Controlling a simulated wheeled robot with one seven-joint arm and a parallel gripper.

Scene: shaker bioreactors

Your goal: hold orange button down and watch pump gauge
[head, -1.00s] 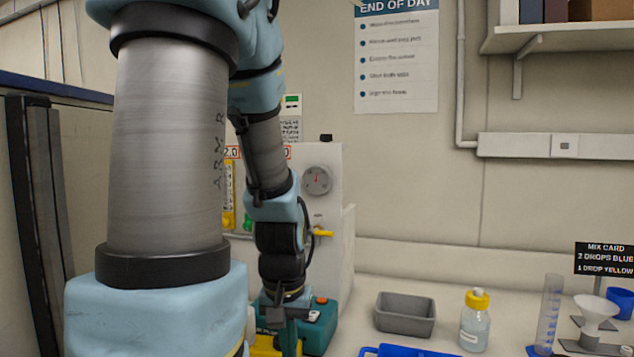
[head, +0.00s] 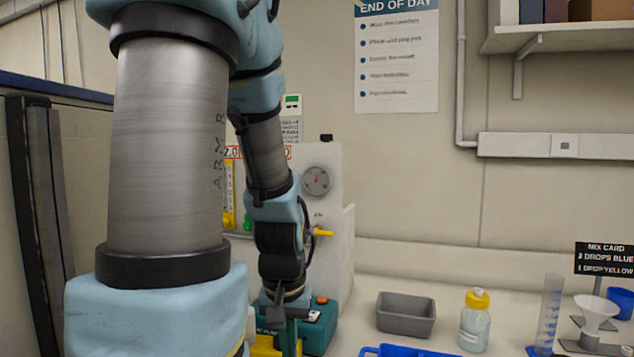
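The pump gauge (head: 316,181) is a round grey dial on the front of a pale cabinet (head: 328,230), just right of my arm. Its needle looks reddish, but the reading is too small to make out. An orange button (head: 321,300) shows on top of a teal device (head: 321,329) on the bench below. My gripper (head: 287,337) points down at the left part of the teal device, left of the orange button in the picture. Its fingertips are partly hidden, and I cannot tell whether it touches anything or is open.
A yellow lever (head: 323,233) sticks out of the cabinet below the gauge. A grey bin (head: 405,315), a yellow-capped bottle (head: 475,322), a blue tray (head: 405,351), a cylinder (head: 549,312) and a funnel (head: 595,311) stand to the right. Bare bench lies between the bin and bottle.

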